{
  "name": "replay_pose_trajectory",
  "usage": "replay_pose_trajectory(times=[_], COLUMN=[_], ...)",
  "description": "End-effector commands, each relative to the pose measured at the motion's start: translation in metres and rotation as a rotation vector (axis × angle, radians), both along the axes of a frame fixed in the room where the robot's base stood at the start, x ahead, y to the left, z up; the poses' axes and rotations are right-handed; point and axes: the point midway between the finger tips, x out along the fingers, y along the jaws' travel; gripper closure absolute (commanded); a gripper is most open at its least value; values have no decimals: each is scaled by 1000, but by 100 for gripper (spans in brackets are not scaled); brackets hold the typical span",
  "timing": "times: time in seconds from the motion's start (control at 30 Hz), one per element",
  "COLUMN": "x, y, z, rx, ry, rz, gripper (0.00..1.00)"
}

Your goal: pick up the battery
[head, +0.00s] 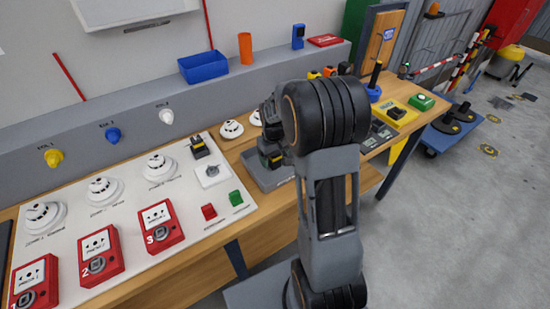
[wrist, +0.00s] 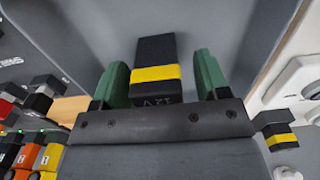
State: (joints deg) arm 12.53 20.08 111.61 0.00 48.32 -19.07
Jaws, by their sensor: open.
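The battery (wrist: 155,50) is a black block with a yellow band and a 12 V marking, on a grey surface in the wrist view. My gripper (wrist: 160,78) is open, with one green finger on each side of the battery. Small gaps seem to show between the fingers and the battery; I cannot tell whether either touches. In the head view my arm hides most of the gripper, and a black and yellow shape shows beside it over the grey tray (head: 256,174).
A second black and yellow block (head: 199,147) stands on the white panel (head: 130,215) left of the tray, among detectors and red call points (head: 161,226). It also shows right of my gripper in the wrist view (wrist: 275,131). Coloured blocks (wrist: 28,155) stand at the left there.

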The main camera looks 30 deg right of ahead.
Motion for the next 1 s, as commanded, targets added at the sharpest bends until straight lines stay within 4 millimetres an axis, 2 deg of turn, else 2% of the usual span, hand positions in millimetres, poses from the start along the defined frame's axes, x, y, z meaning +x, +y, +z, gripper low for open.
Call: replay_pose_trajectory(times=[0.27, 0.9, 1.0], x=[0, 0, 0], y=[0, 0, 0], z=[-2, -2, -1], rx=[0, 0, 0], ry=[0, 0, -1], rz=[0, 0, 0], gripper=[33, 94, 95])
